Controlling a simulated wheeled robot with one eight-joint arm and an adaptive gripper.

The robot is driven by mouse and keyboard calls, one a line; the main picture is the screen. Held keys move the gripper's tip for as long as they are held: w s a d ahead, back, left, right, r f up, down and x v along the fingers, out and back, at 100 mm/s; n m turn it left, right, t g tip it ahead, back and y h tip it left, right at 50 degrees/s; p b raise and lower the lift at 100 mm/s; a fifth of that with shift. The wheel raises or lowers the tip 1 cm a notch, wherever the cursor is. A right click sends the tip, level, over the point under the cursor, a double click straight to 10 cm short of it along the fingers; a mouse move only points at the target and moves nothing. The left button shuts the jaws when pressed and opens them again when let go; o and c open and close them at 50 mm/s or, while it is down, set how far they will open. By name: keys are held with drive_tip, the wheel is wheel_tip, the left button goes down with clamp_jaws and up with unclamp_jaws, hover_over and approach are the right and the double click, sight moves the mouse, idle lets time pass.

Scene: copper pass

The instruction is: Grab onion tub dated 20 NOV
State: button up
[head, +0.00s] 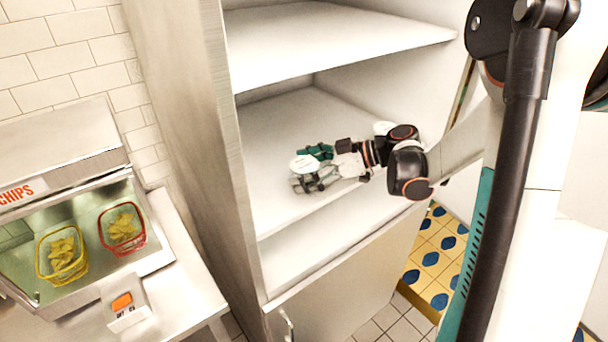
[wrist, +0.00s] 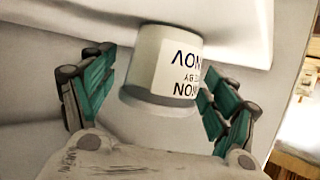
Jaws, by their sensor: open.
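A white tub (wrist: 145,68) stands between the two teal-padded fingers of my gripper (wrist: 160,98) in the wrist view. Its label (wrist: 181,72) appears upside down and shows parts of "ONION", "BY" and "NOV"; the day number is not visible. The left finger is apart from the tub; the right one overlaps the label's edge, and I cannot tell if it touches. In the head view, a white-lidded tub (head: 304,161) sits on the cabinet shelf, with my open gripper (head: 308,171) around it. Its lower part is hidden by the fingers.
Another white-lidded tub (head: 383,127) stands behind my wrist, mostly hidden. An upper shelf (head: 330,45) lies above, and the cabinet's side wall (head: 190,120) stands to the left. The shelf (head: 280,125) is clear behind my gripper. A chips station (head: 75,175) with two baskets is left.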

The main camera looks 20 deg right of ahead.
drive_tip(key=c, duration=1.2)
drive_tip(key=shift+r, duration=0.15)
